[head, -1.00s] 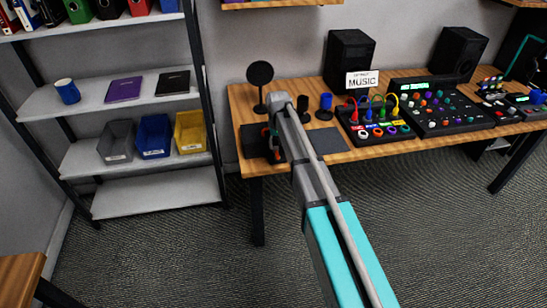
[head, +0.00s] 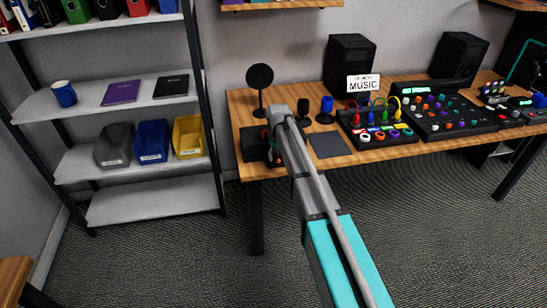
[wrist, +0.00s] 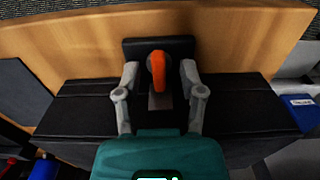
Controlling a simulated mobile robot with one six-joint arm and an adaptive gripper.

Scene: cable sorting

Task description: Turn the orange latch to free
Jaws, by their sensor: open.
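The orange latch (wrist: 188,76) shows in the wrist view, mounted on a small black block (wrist: 128,49) near the edge of the wooden desk. In the head view my arm covers most of this spot at the left end of the desk, and the latch is not clearly seen there.
The wooden desk (head: 345,158) carries a round black disc on a stand (head: 260,78), a dark flat pad (head: 329,145), a patch box with coloured cables (head: 372,133) and a mixer (head: 447,118). A shelf with bins (head: 152,140) stands at left.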

